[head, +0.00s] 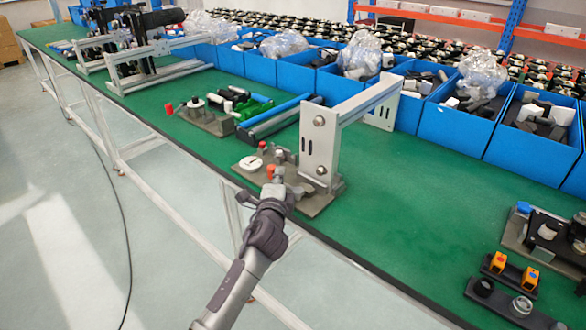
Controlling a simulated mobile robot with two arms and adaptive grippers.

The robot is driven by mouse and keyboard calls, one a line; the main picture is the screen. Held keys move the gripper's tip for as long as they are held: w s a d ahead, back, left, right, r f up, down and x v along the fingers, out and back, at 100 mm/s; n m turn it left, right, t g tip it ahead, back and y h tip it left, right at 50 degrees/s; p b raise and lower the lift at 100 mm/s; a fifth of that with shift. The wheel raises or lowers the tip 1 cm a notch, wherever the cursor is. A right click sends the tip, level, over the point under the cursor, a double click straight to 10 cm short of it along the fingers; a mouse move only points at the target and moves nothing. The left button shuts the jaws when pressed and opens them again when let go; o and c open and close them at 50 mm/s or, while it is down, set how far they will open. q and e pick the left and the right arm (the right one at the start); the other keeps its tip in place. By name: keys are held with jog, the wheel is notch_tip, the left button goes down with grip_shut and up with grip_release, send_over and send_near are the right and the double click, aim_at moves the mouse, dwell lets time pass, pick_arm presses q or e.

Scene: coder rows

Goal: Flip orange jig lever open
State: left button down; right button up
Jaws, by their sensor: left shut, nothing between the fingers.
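The near jig has a grey-brown base plate (318,207) on the green bench, with a white disc (250,163) at its left. An orange lever piece (271,170) stands upright just beyond my left gripper's fingertips. Whether they touch it I cannot tell. My right gripper is out of view.
A grey metal bracket (320,143) stands on the jig's right, close to my gripper. A second jig (205,118) with a red-tipped lever sits behind left. Blue bins (350,96) line the back.

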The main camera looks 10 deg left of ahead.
pick_arm(q)
jog(key=shift+a, duration=0.3)
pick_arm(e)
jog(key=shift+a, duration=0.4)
